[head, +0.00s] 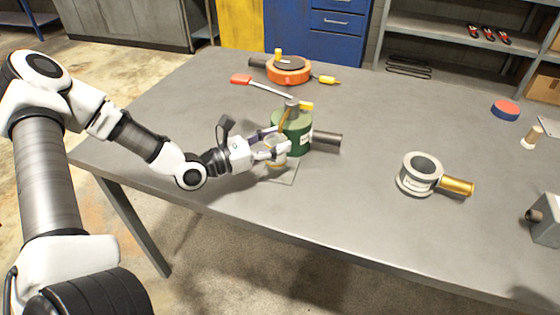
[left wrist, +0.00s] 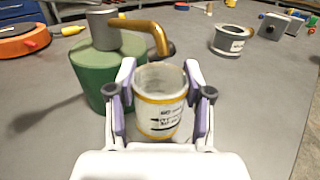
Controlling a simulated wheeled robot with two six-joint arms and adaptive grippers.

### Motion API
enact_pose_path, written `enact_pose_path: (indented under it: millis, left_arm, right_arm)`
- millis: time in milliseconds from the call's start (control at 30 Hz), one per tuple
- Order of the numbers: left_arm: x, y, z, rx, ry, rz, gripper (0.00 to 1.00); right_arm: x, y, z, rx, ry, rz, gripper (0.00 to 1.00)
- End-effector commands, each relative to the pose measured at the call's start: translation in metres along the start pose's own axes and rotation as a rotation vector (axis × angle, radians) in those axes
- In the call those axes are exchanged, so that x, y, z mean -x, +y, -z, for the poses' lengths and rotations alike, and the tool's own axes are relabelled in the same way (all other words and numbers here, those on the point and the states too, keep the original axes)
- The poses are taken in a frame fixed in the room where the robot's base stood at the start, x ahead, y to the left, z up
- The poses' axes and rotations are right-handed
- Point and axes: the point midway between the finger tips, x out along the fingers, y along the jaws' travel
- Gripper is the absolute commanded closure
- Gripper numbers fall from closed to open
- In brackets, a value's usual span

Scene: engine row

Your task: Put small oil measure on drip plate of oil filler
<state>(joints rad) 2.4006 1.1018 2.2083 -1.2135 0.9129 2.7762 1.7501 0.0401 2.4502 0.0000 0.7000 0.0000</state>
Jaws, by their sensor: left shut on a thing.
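The small oil measure (head: 275,159) is a pale cup with yellow bands and a printed label, upright and open at the top in the left wrist view (left wrist: 160,112). My left gripper (head: 273,149) is shut on it, one finger on each side. The oil filler is a green can (head: 298,140) with a grey cap and a curved brass spout (left wrist: 160,36). The spout's end is just above and behind the measure's rim in the left wrist view. The drip plate (head: 287,174) is a thin grey square at the filler's front, partly hidden; I cannot tell if the measure touches it. My right gripper is out of view.
A grey ring-shaped part with a brass handle (head: 420,176) stands to the right. An orange round device (head: 289,73) and a red-ended tool (head: 242,79) lie behind. A grey block (head: 546,222) is at the right edge. The table between is clear.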

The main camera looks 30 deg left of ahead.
Motion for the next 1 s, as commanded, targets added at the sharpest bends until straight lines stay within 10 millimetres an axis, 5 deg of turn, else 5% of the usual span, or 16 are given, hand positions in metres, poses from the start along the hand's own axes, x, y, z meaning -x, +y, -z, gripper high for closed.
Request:
enact_pose_path:
  millis: [167,400,767,800,833,1000]
  left_arm:
    - [-0.012,-0.002,0.002,-0.002,0.0,0.003,0.85]
    - [-0.013,-0.001,0.036,0.0,0.0,0.001,0.85]
    - [-0.013,-0.001,0.041,0.0,-0.003,0.001,0.85]
    - [-0.013,-0.001,0.039,0.0,-0.003,0.001,0.39]
    - [-0.013,-0.001,0.039,0.0,-0.003,0.001,0.28]
    - [-0.013,-0.001,0.039,0.0,-0.003,0.001,0.24]
  right_arm:
    - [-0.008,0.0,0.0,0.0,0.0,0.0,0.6]
    - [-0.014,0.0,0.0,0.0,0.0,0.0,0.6]
    - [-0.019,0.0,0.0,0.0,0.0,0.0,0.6]
    - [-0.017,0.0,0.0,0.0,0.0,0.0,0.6]
    - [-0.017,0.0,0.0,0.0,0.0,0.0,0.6]
    - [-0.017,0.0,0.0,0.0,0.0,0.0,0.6]
